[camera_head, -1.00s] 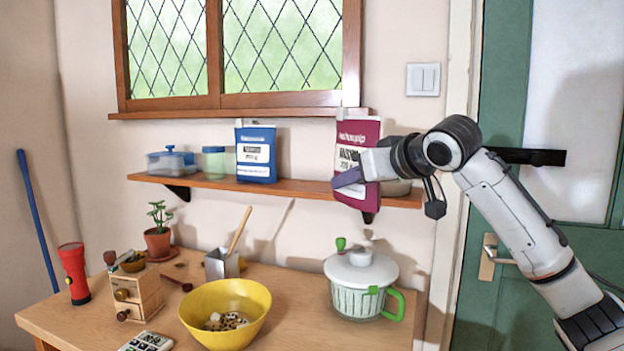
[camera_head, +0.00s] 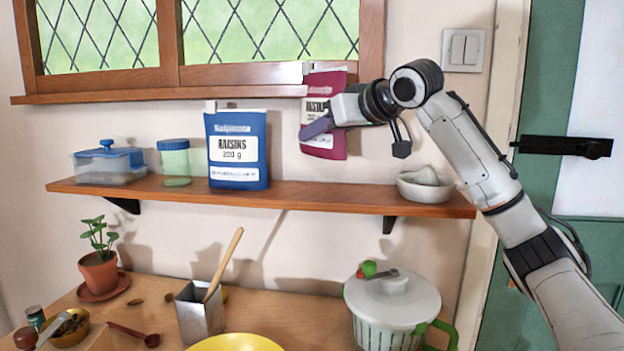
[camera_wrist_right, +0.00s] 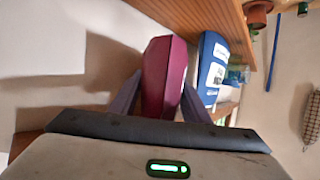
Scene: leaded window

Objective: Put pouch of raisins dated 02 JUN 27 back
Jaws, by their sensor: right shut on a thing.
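My right gripper (camera_head: 318,127) is shut on a maroon pouch (camera_head: 326,143) and holds it upright, its lower edge showing above the shelf board (camera_head: 290,196). The gripper covers part of its label, and I can read no date on it. In the right wrist view the maroon pouch (camera_wrist_right: 164,70) sits between the two fingers. My left gripper is not in view.
The shelf also holds a blue-lidded box (camera_head: 108,165), a green jar (camera_head: 174,162) and a white juicer (camera_head: 425,189) at right. The board between blue pouch and juicer is clear. The window sill (camera_head: 160,94) lies close above. A salad spinner (camera_head: 392,310) stands below.

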